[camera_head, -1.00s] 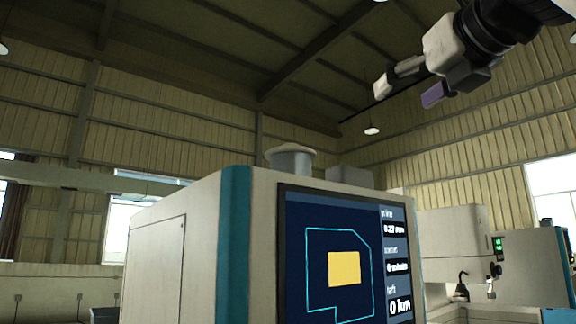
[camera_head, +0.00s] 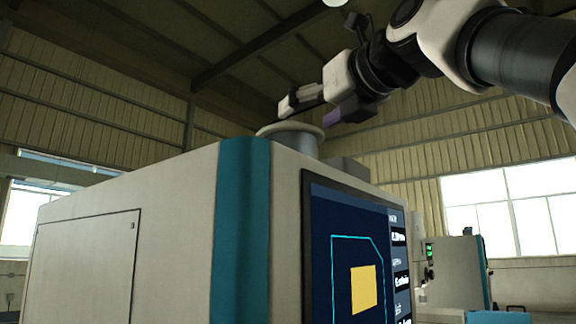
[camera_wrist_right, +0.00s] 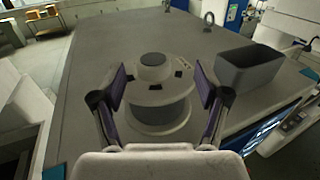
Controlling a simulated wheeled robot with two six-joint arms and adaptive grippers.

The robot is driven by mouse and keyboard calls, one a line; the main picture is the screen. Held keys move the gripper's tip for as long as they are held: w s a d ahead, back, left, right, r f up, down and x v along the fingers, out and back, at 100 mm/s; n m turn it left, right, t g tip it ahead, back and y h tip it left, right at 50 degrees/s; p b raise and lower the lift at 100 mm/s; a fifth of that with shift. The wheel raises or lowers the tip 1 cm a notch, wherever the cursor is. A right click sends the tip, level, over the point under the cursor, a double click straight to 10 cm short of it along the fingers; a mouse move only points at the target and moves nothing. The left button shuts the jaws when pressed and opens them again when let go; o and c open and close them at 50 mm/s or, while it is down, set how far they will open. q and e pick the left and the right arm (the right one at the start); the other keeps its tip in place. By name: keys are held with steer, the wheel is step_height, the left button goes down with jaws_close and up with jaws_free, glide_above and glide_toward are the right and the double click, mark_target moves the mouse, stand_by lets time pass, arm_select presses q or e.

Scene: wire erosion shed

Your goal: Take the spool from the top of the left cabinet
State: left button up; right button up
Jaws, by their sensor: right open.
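The spool (camera_head: 297,139) stands upright on top of the cabinet (camera_head: 168,190), near its front edge. It has a pale wide flange and a grey body. In the right wrist view the spool (camera_wrist_right: 155,92) sits between the two purple-padded fingers of my right gripper (camera_wrist_right: 160,98), which are spread apart on either side of it. The fingers do not appear to touch it. In the head view my right gripper (camera_head: 302,108) is just above the spool. My left gripper is not in view.
A grey open bin (camera_wrist_right: 248,70) stands on the cabinet top to the right of the spool; it also shows in the head view (camera_head: 347,170). The cabinet's screen (camera_head: 358,262) faces front. Another machine (camera_head: 460,270) stands at the right. The cabinet top behind the spool is mostly clear.

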steer(key=shift+w+a+r+p, duration=0.3)
steer(key=shift+w+a+p, duration=0.45)
steer(key=shift+w+p, duration=0.35)
steer(key=shift+w+a+f+p, duration=0.3)
steer(key=shift+w+a, duration=0.2)
steer(key=shift+a, duration=0.1)
steer(key=shift+w+a+f+p, duration=0.15)
steer(key=shift+w+a+p, duration=0.15)
steer(key=shift+w+a, duration=0.25)
steer(key=shift+a+f, duration=0.15)
steer(key=shift+a, duration=0.05)
steer(key=shift+d, duration=0.15)
steer(key=shift+s+d, duration=0.35)
steer(key=shift+d, duration=0.2)
steer(key=c, duration=1)
jaws_close()
steer(key=shift+a+r, duration=0.1)
steer(key=shift+r, duration=0.1)
steer(key=shift+w+a, duration=0.2)
